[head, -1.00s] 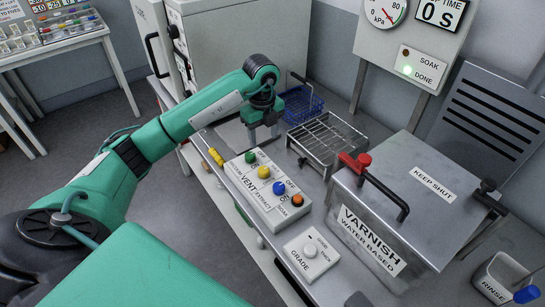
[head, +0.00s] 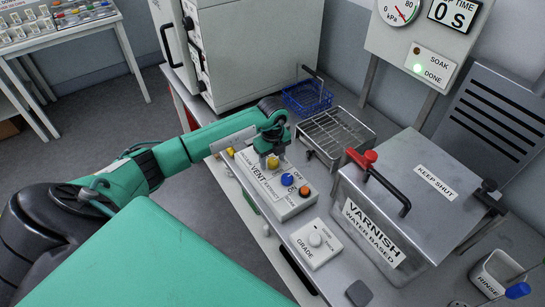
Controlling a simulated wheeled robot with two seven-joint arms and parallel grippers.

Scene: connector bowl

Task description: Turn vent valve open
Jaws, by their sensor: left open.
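A white control box (head: 290,209) lies on the bench in the head view, with VENT printed large on its top. A yellow knob (head: 272,163), a blue knob (head: 287,180) and an orange knob (head: 304,190) show on it. My left gripper (head: 270,152) points down over the far end of the box, right at the yellow knob. It is open; whether its fingers touch the knob I cannot tell. The green knob is hidden behind the gripper. My right gripper is out of view.
A GRADE dial box (head: 316,243) sits nearer on the bench. A wire rack (head: 338,135) and a blue basket (head: 307,97) lie behind. A rinse pot (head: 493,275) stands at right.

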